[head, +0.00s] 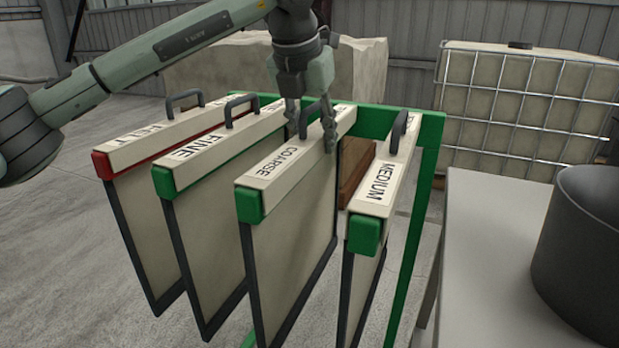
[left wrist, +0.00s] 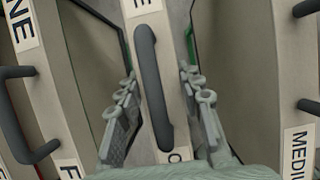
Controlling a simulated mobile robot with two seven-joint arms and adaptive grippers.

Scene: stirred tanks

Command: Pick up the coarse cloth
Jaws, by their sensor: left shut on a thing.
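The coarse cloth (head: 291,260) is a pale panel in a dark frame under a cream top bar. The bar bears a COARSE label (head: 279,161), a green end cap and a dark handle, and sits third from the left in the head view. My left gripper (head: 311,136) is over this bar, one finger on each side, and is shut on it. In the left wrist view the handle (left wrist: 153,88) runs between the fingers. Whether the cloth still rests on the rack is not clear. My right gripper is not in view.
The FINE cloth (head: 205,230) and a red-capped cloth (head: 146,215) hang to the left, the MEDIUM cloth (head: 370,215) close on the right. A green rack frame (head: 412,235), brown block (head: 353,168), grey table (head: 490,250) and dark vessel (head: 585,250) stand nearby.

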